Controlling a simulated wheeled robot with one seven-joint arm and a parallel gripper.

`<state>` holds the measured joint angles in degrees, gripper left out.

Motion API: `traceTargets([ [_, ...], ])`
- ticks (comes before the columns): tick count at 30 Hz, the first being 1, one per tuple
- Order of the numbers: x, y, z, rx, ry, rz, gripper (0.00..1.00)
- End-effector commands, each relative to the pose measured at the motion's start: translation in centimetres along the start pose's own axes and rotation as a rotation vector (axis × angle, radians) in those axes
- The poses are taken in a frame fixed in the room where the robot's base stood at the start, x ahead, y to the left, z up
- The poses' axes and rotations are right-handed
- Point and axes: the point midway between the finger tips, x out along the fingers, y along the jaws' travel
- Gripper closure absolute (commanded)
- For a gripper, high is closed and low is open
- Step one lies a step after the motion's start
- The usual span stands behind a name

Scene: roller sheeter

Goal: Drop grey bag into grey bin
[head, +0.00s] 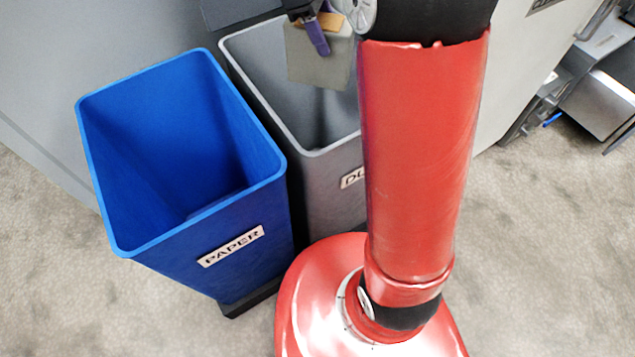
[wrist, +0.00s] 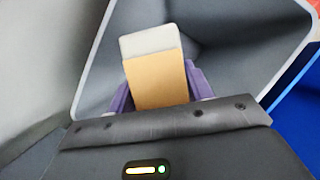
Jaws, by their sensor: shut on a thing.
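The grey bag (head: 318,62) is a small block-shaped packet with a tan top, held in my gripper (head: 318,30). My gripper is shut on the bag, with a purple finger against its side. In the wrist view the bag (wrist: 150,75) sits between the purple fingers of my gripper (wrist: 158,88). The grey bin (head: 313,152) stands open behind my red arm, its label partly hidden. In the head view the bag appears over the bin's opening. In the wrist view the bin's rim (wrist: 84,75) surrounds the bag; I cannot tell its exact height.
An empty-looking blue bin (head: 205,235) labelled PAPER stands directly left of the grey bin, and its edge shows in the wrist view (wrist: 300,110). A grey panel (head: 90,55) rises behind the bins. Grey floor (head: 555,230) is clear at right.

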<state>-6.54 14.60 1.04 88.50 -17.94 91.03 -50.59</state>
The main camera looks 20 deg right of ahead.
Motion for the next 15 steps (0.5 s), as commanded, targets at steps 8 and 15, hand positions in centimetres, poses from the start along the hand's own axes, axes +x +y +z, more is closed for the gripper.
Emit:
traceTargets([
  [8,0.1,0.0,-0.04,0.001,0.001,0.002,1.0],
  [15,0.14,0.0,-0.06,0.0,0.001,0.001,0.24],
])
